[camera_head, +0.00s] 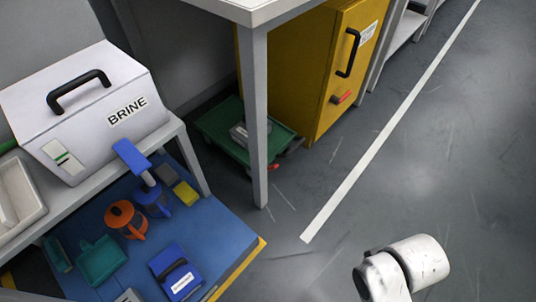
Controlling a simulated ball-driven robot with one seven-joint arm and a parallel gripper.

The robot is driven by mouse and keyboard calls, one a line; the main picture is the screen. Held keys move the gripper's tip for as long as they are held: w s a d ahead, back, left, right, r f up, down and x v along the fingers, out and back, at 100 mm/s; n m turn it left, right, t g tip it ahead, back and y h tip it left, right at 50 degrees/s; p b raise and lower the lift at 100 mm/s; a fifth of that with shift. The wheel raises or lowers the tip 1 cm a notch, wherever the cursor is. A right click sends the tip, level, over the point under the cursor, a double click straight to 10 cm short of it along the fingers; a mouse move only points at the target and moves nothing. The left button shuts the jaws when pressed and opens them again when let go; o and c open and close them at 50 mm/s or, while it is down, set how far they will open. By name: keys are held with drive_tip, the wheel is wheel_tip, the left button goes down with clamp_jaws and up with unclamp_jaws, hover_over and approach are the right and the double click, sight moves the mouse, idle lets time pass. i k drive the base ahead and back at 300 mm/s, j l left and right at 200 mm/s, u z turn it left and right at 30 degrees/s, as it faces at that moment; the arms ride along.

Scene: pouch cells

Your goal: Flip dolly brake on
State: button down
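The dolly (210,127) is a low green platform on the floor under a white-topped table, beside a yellow cabinet. A grey block (238,133) sits on it. A table leg stands in front of part of the dolly and hides some of it. A small red part (292,168) shows at the dolly's near right corner; it may be the brake, but it is too small to tell its position. My gripper is not in view; only white rounded links of my arm show at the bottom right, well apart from the dolly.
The table leg (259,120) stands close to the dolly. The yellow cabinet (300,75) has a black handle and a red-tipped latch (342,97). A blue mat (215,235) with tools lies left, below a shelf bearing a BRINE box (90,120). Grey floor is clear at right.

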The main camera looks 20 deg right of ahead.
sight(273, 166)
drive_tip(key=i+j+u, duration=0.1)
drive_tip(key=i+j, duration=0.15)
drive_tip(key=i, duration=0.2)
drive_tip(key=i+j+u, duration=0.15)
drive_tip(key=i, duration=0.3)
drive_tip(key=i+j+u, duration=0.1)
drive_tip(key=i, duration=0.35)
drive_tip(key=k+u, duration=0.1)
drive_tip(key=i+j+z, duration=0.1)
